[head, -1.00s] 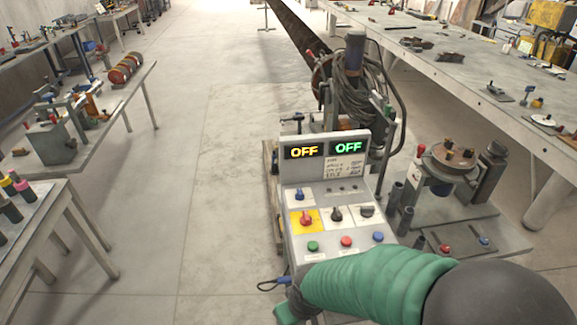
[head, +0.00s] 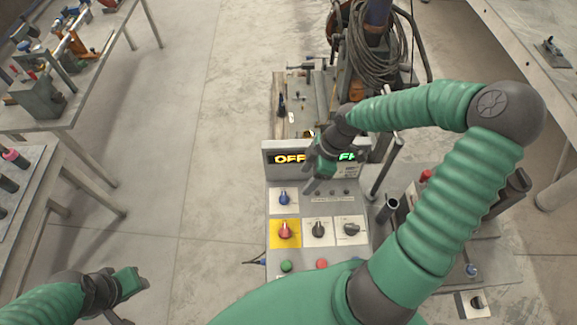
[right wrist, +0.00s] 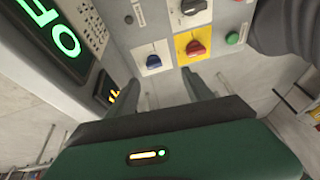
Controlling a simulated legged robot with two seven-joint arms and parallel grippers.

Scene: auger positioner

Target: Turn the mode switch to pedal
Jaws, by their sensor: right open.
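The control panel (head: 308,208) stands in front of me with several rotary switches. One is blue (head: 284,198), one is red on a yellow plate (head: 284,231), and two are black, at the middle (head: 318,229) and right (head: 351,230). Their labels are too small to read, so I cannot tell which is the mode switch. My right gripper (head: 313,186) is open and empty above the panel's upper part, apart from the switches. In the right wrist view its fingers straddle empty space below the blue switch (right wrist: 153,61). My left gripper (head: 128,295) is low at left, its jaw opening unclear.
Green (head: 286,266) and red (head: 322,264) buttons sit below the switches. A coiled cable (head: 378,45) hangs on the machine behind. Tables stand at both sides; the floor at left is clear.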

